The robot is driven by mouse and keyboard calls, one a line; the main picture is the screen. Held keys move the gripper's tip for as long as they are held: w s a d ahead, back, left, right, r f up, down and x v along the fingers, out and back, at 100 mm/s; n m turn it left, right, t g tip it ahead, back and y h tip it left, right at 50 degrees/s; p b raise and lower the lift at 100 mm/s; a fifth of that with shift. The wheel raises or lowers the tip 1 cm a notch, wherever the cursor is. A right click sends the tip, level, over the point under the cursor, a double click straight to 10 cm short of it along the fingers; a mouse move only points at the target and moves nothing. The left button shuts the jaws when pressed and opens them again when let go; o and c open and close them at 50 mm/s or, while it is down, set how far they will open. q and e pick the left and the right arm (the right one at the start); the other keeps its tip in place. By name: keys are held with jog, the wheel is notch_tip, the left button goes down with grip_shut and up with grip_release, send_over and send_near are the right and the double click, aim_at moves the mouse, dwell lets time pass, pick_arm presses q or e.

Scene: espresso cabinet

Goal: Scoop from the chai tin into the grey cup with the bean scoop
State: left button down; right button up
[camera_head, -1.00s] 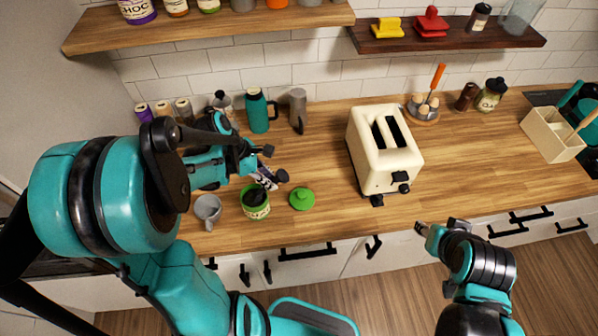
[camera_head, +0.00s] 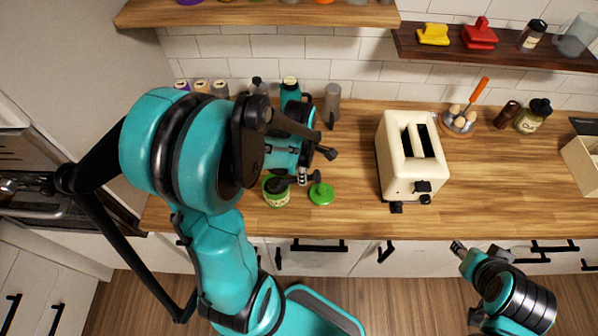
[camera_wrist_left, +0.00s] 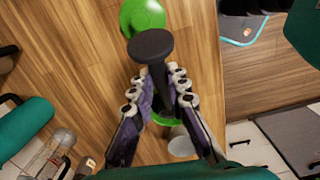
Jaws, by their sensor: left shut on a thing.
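The green chai tin (camera_head: 276,199) stands near the counter's front edge, with a dark shape in its mouth. In the left wrist view my left gripper (camera_wrist_left: 164,92) is shut on the black bean scoop (camera_wrist_left: 150,44), whose round end points up the picture. The tin's green rim shows below the fingers, mostly hidden. The grey cup (camera_wrist_left: 181,147) shows partly beyond the right finger; in the head view my arm hides it. In the head view my left gripper (camera_head: 308,178) is just above and right of the tin. My right gripper (camera_head: 457,247) is off the counter's front; its jaws are unclear.
A green lid (camera_head: 321,195) lies right of the tin. A cream toaster (camera_head: 398,165) stands farther right. A teal flask (camera_head: 290,90) and a grey pepper-mill-like object (camera_head: 332,104) stand at the back. The counter between lid and toaster is clear.

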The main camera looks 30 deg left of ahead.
pick_arm(q)
jog(key=shift+w+d+f+g+y, duration=0.3)
jog(key=shift+d+g+y, duration=0.2)
jog(key=shift+y, duration=0.3)
jog(key=y, duration=0.1)
jog(key=y+b, duration=0.1)
jog(key=d+g, duration=0.1)
jog(key=shift+w+f+y, duration=0.3)
jog(key=shift+y, duration=0.1)
jog(key=shift+s+a+r+p, duration=0.15)
jog(key=shift+r+p, duration=0.2)
jog(key=shift+r, duration=0.6)
jog(key=shift+r+p, duration=0.4)
jog(key=shift+r, duration=0.25)
jog(key=shift+w, duration=0.2)
